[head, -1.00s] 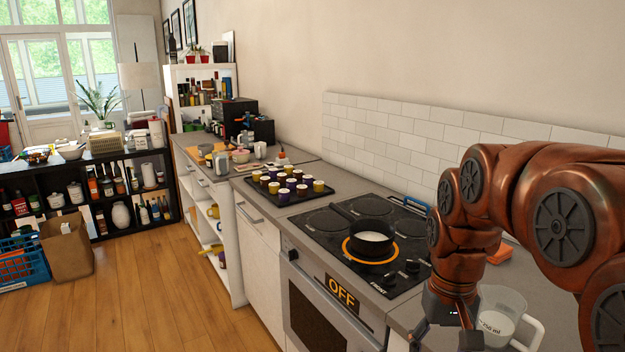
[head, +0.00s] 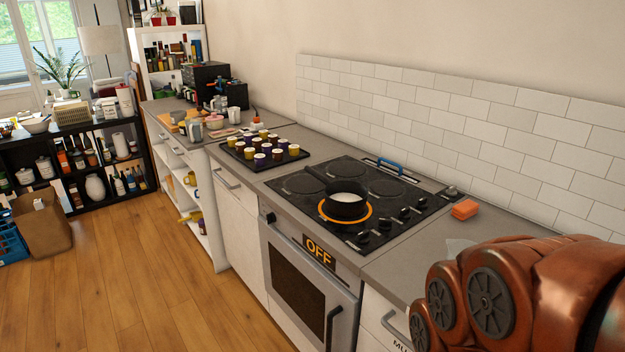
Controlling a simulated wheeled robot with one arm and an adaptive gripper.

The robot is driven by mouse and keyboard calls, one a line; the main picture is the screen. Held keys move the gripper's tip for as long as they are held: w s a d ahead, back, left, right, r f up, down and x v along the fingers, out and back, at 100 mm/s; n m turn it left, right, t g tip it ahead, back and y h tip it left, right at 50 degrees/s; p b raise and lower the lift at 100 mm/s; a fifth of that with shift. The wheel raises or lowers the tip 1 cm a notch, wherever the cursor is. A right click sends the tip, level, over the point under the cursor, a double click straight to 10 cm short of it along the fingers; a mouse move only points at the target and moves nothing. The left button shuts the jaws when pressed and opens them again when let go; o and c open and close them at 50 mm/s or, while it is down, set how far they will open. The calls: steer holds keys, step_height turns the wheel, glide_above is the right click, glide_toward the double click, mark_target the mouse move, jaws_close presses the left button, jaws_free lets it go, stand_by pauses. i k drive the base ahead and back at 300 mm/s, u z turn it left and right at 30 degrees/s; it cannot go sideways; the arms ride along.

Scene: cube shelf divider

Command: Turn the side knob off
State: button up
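The black cooktop (head: 387,188) has a row of dark knobs (head: 385,225) along its right side. A separate round knob (head: 450,192) stands at its far right corner. Another small dark knob (head: 271,217) is on the oven's front panel, left of a sign (head: 319,249) reading OFF. I cannot tell which is the side knob, or how the knobs are turned. My gripper is not clearly in view; only my reddish-brown arm links show at the lower right.
A dark pot (head: 345,206) with white contents sits on a burner with an orange ring. A tray (head: 293,158) of several small cups stands left of the cooktop. An orange sponge (head: 464,209) lies right of it. The floor (head: 200,310) in front is clear.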

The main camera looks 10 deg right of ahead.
mark_target(385, 225)
steer(key=u, duration=0.5)
steer(key=k, duration=1.2)
steer(key=u, duration=0.8)
steer(key=i, duration=2.1)
steer(key=z, duration=1.9)
steer(key=i, duration=1.15)
steer(key=z, duration=0.4)
steer(key=k, duration=0.5)
steer(key=u, duration=0.05)
